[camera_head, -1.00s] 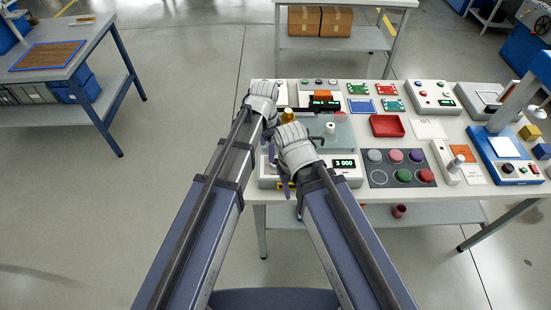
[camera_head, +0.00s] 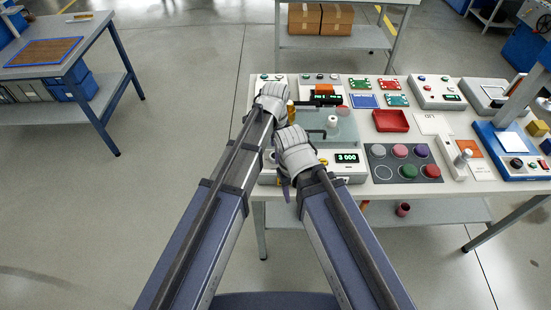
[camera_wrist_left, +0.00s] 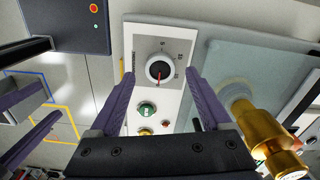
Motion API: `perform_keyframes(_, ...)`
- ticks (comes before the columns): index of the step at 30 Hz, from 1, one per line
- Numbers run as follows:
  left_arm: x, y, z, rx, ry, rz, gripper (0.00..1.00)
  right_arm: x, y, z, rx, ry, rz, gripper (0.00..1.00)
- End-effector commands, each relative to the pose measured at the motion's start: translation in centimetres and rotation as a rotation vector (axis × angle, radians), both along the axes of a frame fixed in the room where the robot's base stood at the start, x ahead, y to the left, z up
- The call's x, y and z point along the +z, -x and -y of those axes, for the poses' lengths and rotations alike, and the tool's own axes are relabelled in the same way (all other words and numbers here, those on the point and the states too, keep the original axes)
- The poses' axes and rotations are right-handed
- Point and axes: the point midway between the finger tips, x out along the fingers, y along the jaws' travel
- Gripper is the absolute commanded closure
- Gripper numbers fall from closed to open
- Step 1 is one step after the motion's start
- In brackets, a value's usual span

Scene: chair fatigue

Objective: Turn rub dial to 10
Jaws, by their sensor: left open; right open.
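The dial (camera_wrist_left: 159,72) is a round knob with a white rim, dark centre and red pointer, on a pale control panel (camera_wrist_left: 150,30). Its pointer is toward the bottom of the left wrist view. In the head view my left gripper (camera_head: 273,98) hides the dial. My right gripper (camera_head: 295,150) is open over the machine's front edge; its fingertips are mostly hidden.
A brass cylinder (camera_wrist_left: 251,124) stands right of my left gripper, by a glassy plate (camera_head: 340,123). A green button (camera_wrist_left: 147,108) is below the dial. A digital display (camera_head: 347,157) is right of my right gripper. Coloured pucks (camera_head: 408,171) lie farther right.

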Motion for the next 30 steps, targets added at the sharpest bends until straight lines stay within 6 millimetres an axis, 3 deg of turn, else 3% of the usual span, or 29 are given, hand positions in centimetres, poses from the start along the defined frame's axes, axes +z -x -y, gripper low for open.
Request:
perform_keyframes(1,-1.4,0.0,0.0,0.000,0.000,0.000,0.19,-1.4,0.0,0.0,0.000,0.000,0.000,0.50)
perform_keyframes(4,-2.2,0.0,0.0,0.000,0.000,0.000,0.19,-2.2,0.0,0.0,-0.001,0.000,0.000,0.50)
perform_keyframes(15,-2.5,0.0,0.0,0.000,0.000,0.000,0.19,-2.4,0.0,0.0,-0.001,0.000,0.000,0.50)
perform_keyframes(30,-2.4,0.0,0.0,0.000,0.000,0.000,0.74,-2.5,0.0,0.0,0.000,0.000,0.000,0.50)
